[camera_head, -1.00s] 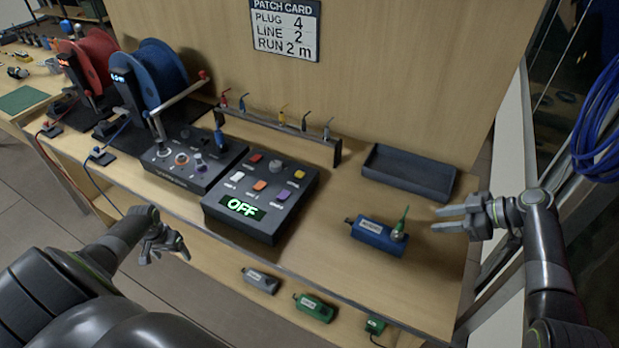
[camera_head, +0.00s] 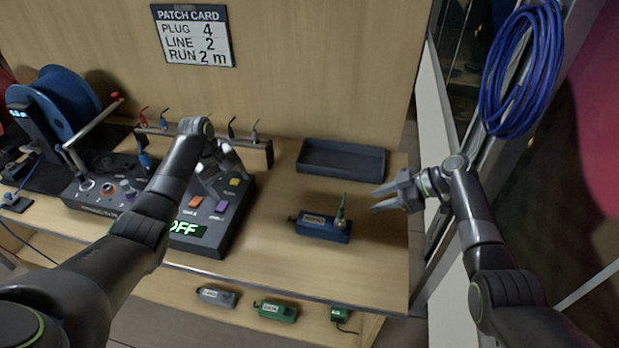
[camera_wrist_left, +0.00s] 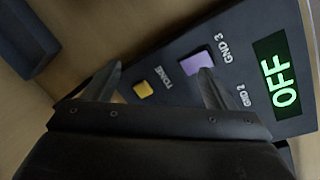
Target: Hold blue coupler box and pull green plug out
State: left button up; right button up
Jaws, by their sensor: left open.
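The blue coupler box (camera_head: 318,230) sits on the table right of the middle. The green plug (camera_head: 342,208) stands upright in its right end. My right gripper (camera_head: 376,198) is just to the right of the plug, pointing left at it, with its fingers apart, empty and not touching it. My left gripper (camera_head: 214,180) is open and empty above the dark button panel (camera_head: 241,215), well left of the coupler box. In the left wrist view its fingers (camera_wrist_left: 163,72) are spread over a yellow and a purple button.
A dark empty tray (camera_head: 342,161) lies behind the coupler box. A rack (camera_head: 262,154) with several small plugs stands behind the panel. Grey (camera_head: 217,296) and green (camera_head: 275,311) boxes sit on a lower shelf. Table around the coupler box is clear.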

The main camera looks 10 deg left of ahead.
pick_arm(q)
jog(key=w+d+r+n+g, duration=0.1)
jog(key=d+r+n, duration=0.15)
jog(key=d, duration=0.95)
jog(key=n+y, duration=0.2)
jog(key=n, duration=0.3)
send_near(313, 220)
jog(key=shift+g, duration=0.4)
jog(key=f, duration=0.7)
jog(key=w+f, duration=0.1)
jog(key=f, duration=0.3)
